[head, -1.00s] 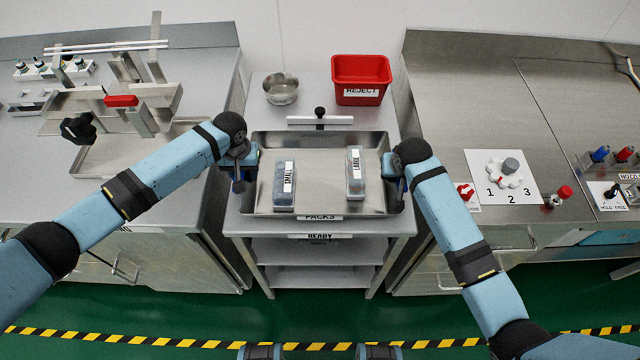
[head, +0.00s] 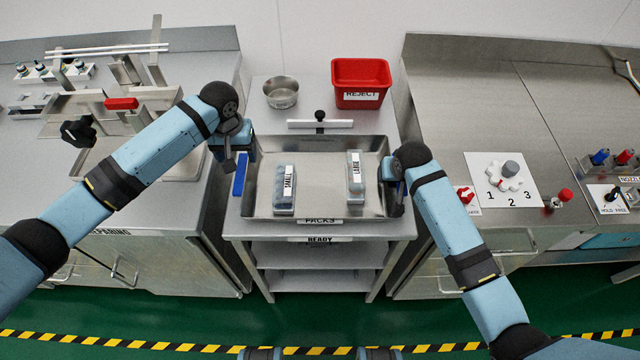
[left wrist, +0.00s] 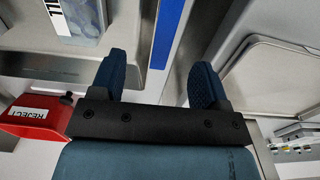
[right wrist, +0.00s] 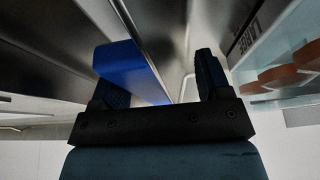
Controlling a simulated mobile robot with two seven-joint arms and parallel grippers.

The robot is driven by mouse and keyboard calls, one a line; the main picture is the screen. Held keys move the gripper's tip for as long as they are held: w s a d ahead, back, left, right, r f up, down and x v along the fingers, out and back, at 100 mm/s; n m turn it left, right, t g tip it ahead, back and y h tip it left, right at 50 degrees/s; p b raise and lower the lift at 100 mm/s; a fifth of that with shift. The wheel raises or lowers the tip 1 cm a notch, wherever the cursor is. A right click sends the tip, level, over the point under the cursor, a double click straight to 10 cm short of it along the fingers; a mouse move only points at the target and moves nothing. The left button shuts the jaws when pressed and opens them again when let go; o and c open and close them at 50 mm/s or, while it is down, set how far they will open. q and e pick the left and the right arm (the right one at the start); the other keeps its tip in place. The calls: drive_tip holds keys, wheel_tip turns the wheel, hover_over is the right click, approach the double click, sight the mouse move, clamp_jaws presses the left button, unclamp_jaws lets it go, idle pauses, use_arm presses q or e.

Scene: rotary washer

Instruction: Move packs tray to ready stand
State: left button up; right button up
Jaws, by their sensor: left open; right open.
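The packs tray (head: 320,185) is a shallow metal tray on the ready stand (head: 262,231), which carries a READY label. A SMALL pack (head: 284,190) and a LARGE pack (head: 355,172) stand in it. Its blue left handle (head: 240,174) is bare. My left gripper (head: 229,160) is open beside that handle, apart from it; in the left wrist view the handle (left wrist: 168,35) lies beyond the fingertips. My right gripper (head: 399,196) is open at the tray's right side; in the right wrist view the right handle (right wrist: 130,70) lies between its fingers. Contact there cannot be told.
A red REJECT bin (head: 361,80) and a metal bowl (head: 281,91) stand behind the tray. A white bar with a black knob (head: 320,122) is close behind its rear edge. Steel counters flank the stand, with fixtures at left and a numbered dial (head: 508,176) at right.

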use_arm(q)
wheel_tip(320, 180, up, 2)
drive_tip(key=shift+r, duration=0.1)
use_arm(e)
drive_tip(key=shift+s+r, duration=0.1)
drive_tip(key=shift+r, duration=0.2)
drive_tip(key=v, duration=1.1)
drive_tip(key=shift+s+r, duration=0.15)
use_arm(q)
drive_tip(key=shift+r, duration=0.3)
